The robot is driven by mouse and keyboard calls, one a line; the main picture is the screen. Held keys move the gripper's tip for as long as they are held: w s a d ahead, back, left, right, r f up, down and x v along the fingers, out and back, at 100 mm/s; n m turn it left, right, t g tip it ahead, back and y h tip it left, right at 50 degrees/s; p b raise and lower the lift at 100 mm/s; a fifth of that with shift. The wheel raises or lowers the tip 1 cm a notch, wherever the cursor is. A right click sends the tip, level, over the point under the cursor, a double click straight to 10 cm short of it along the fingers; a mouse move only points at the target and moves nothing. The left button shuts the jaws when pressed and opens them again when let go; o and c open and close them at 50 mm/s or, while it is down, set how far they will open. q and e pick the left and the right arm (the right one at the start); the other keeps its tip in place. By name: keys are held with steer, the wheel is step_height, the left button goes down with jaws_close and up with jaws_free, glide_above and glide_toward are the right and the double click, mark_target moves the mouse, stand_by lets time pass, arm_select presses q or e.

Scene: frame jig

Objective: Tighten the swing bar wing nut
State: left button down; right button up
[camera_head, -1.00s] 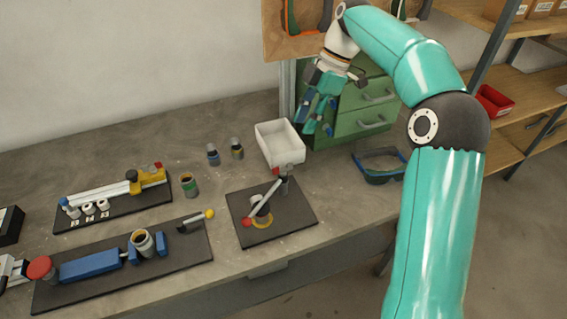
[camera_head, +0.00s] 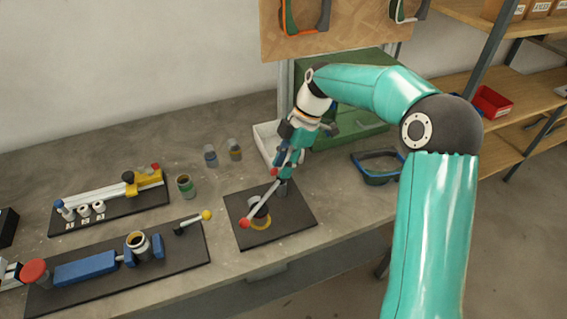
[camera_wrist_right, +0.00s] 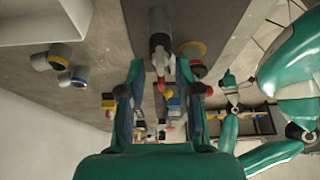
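The swing bar (camera_head: 263,202) is a pale bar with a red ball end (camera_head: 245,223), slanting over a dark square plate (camera_head: 300,217). Its far end meets a grey post (camera_head: 283,188), with a small red part (camera_head: 275,171) at the top. The wing nut's shape is too small and covered to tell. My right gripper (camera_head: 283,168) is above the post, pointing down. In the right wrist view its fingers (camera_wrist_right: 160,78) are apart, with the post's pale grey top (camera_wrist_right: 159,47) in line with the gap. I see no contact.
A green-banded can (camera_head: 186,187), a yellow-knobbed lever (camera_head: 206,215) and two other jig plates lie left.

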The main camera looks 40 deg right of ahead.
steer(key=shift+c, duration=0.3)
jaws_close()
